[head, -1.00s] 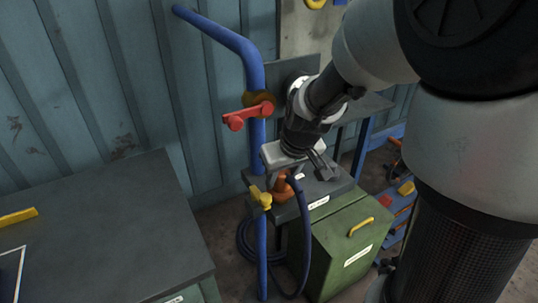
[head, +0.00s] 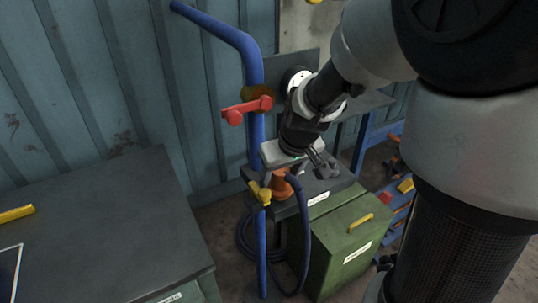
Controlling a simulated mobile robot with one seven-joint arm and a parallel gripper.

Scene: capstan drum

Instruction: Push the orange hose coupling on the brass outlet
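The orange hose coupling (head: 282,187) is beneath my gripper (head: 281,180), just right of the brass outlet (head: 261,195) on the blue standpipe. My gripper points down, and its fingers appear shut on the coupling, though they are partly hidden. The dark blue hose (head: 304,215) leaves the coupling, bends over and hangs down. The coupling and outlet are very close together in the picture. I cannot tell whether they touch or how far the coupling sits on the outlet.
The blue standpipe (head: 257,140) carries a red lever (head: 247,108) above the outlet. A green box (head: 345,240) with a yellow handle stands below right. A grey bench (head: 90,225) is at the left. Hose coils lie behind the pipe's foot.

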